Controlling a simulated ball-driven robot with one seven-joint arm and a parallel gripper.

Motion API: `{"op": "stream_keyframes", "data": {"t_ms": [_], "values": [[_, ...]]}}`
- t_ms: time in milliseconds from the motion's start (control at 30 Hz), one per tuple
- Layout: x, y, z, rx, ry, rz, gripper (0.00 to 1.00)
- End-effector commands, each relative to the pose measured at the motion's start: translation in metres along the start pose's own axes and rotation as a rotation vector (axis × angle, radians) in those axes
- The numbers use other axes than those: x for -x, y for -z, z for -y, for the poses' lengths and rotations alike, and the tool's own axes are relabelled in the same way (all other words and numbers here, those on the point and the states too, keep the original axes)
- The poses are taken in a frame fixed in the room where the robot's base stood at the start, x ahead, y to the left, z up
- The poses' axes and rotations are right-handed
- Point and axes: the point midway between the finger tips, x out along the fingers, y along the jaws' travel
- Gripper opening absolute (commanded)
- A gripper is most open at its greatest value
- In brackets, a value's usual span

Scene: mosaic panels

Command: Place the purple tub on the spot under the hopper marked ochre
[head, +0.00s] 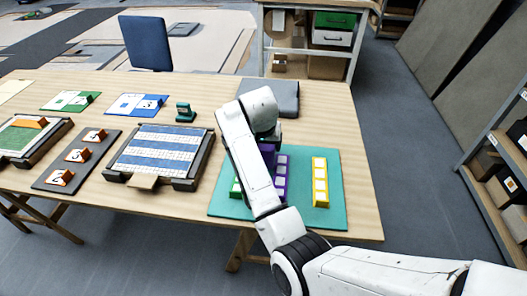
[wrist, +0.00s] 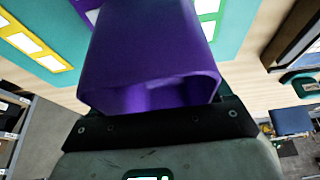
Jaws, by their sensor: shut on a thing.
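The purple tub (wrist: 150,55) fills the upper middle of the wrist view, its open rim towards the camera. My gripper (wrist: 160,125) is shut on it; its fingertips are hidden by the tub. In the head view a bit of purple (head: 268,152), probably the tub, shows beside my white arm above the teal mat; the arm hides most of it and the gripper. I cannot make out a hopper marked ochre in either view.
The teal mat (head: 328,215) holds a purple strip (head: 282,172) and a yellow strip (head: 320,182) with pale squares; something green is partly hidden. A grey flat case (head: 284,97) lies behind. Left are a blue-striped panel (head: 158,149) and a dark tray (head: 58,182) with orange blocks.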

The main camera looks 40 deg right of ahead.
Motion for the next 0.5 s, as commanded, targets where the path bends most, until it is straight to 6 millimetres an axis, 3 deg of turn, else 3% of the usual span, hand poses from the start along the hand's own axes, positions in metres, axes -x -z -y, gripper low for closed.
{"op": "stream_keyframes", "data": {"t_ms": [300, 500], "values": [[-0.032, -0.008, 0.003, 0.001, -0.002, 0.002, 0.48], [-0.037, -0.01, 0.003, 0.0, 0.0, 0.0, 0.48]]}}
